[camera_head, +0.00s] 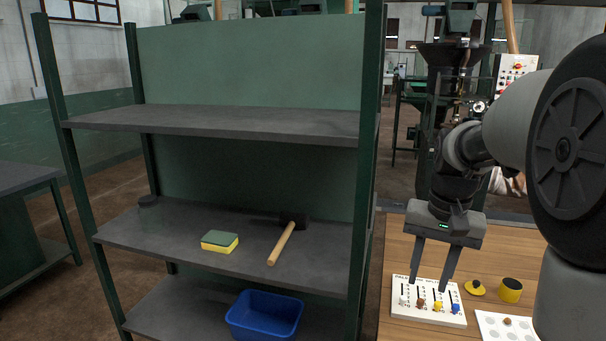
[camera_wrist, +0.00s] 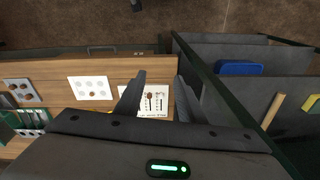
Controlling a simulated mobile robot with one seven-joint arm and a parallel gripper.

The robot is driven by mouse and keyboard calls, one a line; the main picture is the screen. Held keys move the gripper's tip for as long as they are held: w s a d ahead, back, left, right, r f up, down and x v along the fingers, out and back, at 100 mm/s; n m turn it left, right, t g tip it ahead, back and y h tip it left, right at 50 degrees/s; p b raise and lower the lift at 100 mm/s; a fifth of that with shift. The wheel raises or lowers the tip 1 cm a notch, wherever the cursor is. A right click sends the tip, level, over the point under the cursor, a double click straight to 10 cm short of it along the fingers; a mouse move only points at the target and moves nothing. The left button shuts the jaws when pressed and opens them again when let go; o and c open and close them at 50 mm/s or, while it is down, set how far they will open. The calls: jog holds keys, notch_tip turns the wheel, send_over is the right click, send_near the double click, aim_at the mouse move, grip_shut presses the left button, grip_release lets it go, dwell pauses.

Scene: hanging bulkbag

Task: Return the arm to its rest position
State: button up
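My gripper (camera_head: 430,282) is at the right, pointing down over the wooden table (camera_head: 400,248). Its two fingers stand apart with nothing between them. Below it lies a white slider board (camera_head: 428,314) with white, brown, yellow and blue knobs. The fingertips overlap the board's back part in the head view; I cannot tell whether they touch it. In the wrist view, my gripper (camera_wrist: 158,92) shows two spread fingers, with the board (camera_wrist: 152,101) between and beyond them. My arm reaches in from the right edge.
A metal shelf (camera_head: 200,122) stands to the left, its post close to the table. It holds a sponge (camera_head: 220,241), a hammer (camera_head: 285,240) and a blue bin (camera_head: 265,314). A yellow cup (camera_head: 510,290), a yellow lid (camera_head: 475,288) and a white card (camera_head: 505,328) lie right of the board.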

jog(key=s+a+r+n+t, duration=0.2)
jog(key=s+a, duration=0.3)
jog(key=s, duration=0.4)
jog(key=s+a+r+n+t, duration=0.25)
jog(key=s+a, duration=0.25)
jog(key=s, duration=0.4)
notch_tip(320, 180, up, 12)
jog(key=p, duration=1.3)
jog(key=shift+s+a, duration=0.15)
jog(key=shift+s, duration=0.15)
jog(key=shift+n, duration=0.25)
